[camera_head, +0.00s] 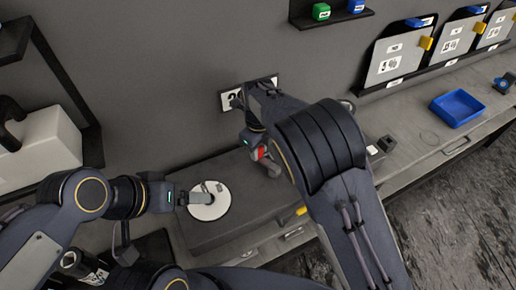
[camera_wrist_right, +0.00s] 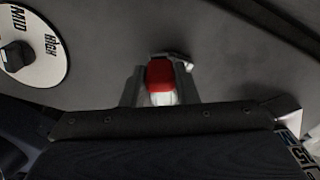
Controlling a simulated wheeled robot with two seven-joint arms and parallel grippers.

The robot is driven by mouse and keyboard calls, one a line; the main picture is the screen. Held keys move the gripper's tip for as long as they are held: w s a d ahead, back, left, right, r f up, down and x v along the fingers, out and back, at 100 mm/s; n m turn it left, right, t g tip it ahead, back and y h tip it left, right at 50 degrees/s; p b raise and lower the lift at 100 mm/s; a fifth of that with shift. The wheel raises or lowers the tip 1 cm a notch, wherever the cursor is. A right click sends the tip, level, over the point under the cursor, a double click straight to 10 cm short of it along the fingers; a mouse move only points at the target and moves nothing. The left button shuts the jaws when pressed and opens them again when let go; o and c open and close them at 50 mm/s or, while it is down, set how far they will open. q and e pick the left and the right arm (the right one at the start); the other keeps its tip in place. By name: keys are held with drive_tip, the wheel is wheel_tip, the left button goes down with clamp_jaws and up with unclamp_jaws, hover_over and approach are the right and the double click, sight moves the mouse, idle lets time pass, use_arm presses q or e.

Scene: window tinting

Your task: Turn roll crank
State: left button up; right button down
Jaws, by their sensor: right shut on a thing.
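My right gripper (camera_head: 267,163) is low against the grey wall and partly hidden by my own forearm. In the right wrist view its two fingers (camera_wrist_right: 160,88) are shut on a red-and-white piece (camera_wrist_right: 160,75), with a bare metal part just beyond it. I cannot tell from its shape whether this piece is the roll crank's handle. The piece's red also shows in the head view (camera_head: 262,153). My left gripper (camera_head: 194,198) is at the left side of a white round dial (camera_head: 212,212); whether its fingers are open or shut is unclear.
A white dial marked MID and HIGH (camera_wrist_right: 45,75) is at the wrist view's upper left. A blue tray (camera_head: 458,108) sits on the grey bench to the right. Clipboards (camera_head: 393,60) stand on a wall ledge. A white box (camera_head: 40,150) is at the left.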

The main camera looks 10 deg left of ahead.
drive_tip(key=c, duration=1.1)
unclamp_jaws()
drive_tip(key=shift+r+b, duration=0.7)
drive_tip(key=shift+r, duration=3.25)
drive_tip(key=shift+c, duration=0.5)
